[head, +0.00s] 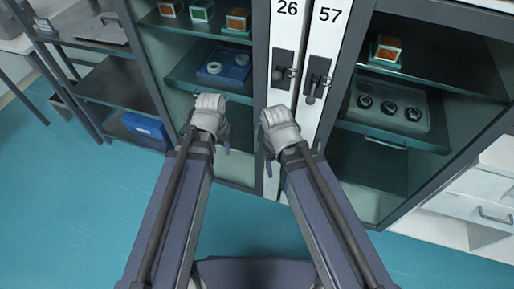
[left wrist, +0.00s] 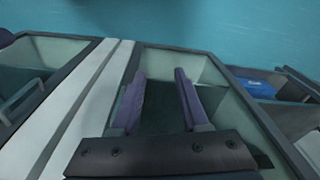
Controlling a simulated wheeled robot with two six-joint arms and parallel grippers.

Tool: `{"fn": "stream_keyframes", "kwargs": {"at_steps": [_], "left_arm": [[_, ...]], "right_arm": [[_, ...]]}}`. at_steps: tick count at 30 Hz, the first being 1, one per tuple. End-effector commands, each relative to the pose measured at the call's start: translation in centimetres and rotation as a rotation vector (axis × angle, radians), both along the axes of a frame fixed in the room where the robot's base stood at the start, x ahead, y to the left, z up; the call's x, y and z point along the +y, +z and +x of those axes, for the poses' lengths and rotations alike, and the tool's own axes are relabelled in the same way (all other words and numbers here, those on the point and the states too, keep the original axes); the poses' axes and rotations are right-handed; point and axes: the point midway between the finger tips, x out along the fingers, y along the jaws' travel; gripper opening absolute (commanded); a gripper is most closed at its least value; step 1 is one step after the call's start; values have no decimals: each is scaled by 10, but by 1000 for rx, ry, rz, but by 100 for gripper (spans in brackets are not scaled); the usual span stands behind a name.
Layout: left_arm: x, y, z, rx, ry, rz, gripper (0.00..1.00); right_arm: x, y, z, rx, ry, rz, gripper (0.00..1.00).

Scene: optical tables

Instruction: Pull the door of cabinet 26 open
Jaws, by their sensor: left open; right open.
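Cabinet 26 has a glass door with a white strip (head: 287,45) along its right edge, marked 26. The door looks shut. Its dark handle (head: 282,72) sits on that strip. My left gripper (head: 222,140) is in front of the glass, below and left of the handle, apart from it. In the left wrist view its two purple fingers (left wrist: 159,85) are spread with nothing between them, and white strips (left wrist: 85,95) run to their left. My right gripper (head: 268,160) is below the handle, in front of the lower white strip; its fingertips are mostly hidden by its wrist.
Cabinet 57, with its own handle (head: 317,80), adjoins on the right. Shelves behind the glass hold small boxes and a tray of round parts (head: 390,105). An open rack (head: 100,85) with a blue box (head: 144,126) stands left. The teal floor (head: 60,200) is clear.

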Motion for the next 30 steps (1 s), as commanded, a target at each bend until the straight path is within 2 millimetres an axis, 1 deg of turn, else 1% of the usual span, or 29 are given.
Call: {"fn": "stream_keyframes", "kwargs": {"at_steps": [1,2,3,5,6,9,12,15,18,23,26,30], "left_arm": [[-3,-22,11,-23,7,-4,45],[-5,-27,17,-39,11,-6,45],[-12,-33,27,-67,11,-9,45],[-33,-40,48,-125,2,-17,45],[-47,-36,58,-160,-6,-22,45],[-75,-30,73,-219,-23,-32,45],[-94,-26,81,-256,-36,-42,45],[-106,-24,86,-278,-43,-49,45],[-110,-24,87,-288,-46,-52,45],[-110,-25,88,-289,-46,-52,45],[-111,-28,88,-288,-46,-52,45],[-113,-38,90,-288,-46,-52,45]], "right_arm": [[0,-22,0,0,0,0,64],[0,-28,0,0,0,0,64],[0,-35,0,0,0,0,64],[0,-44,0,0,0,0,64],[0,-43,0,0,0,0,64],[0,-40,0,0,0,0,64],[0,-39,0,0,0,0,64],[0,-39,0,0,0,0,64],[0,-39,0,0,0,0,64],[0,-40,0,0,0,0,64],[0,-44,0,0,0,0,64],[0,-54,0,0,0,0,64]]}}
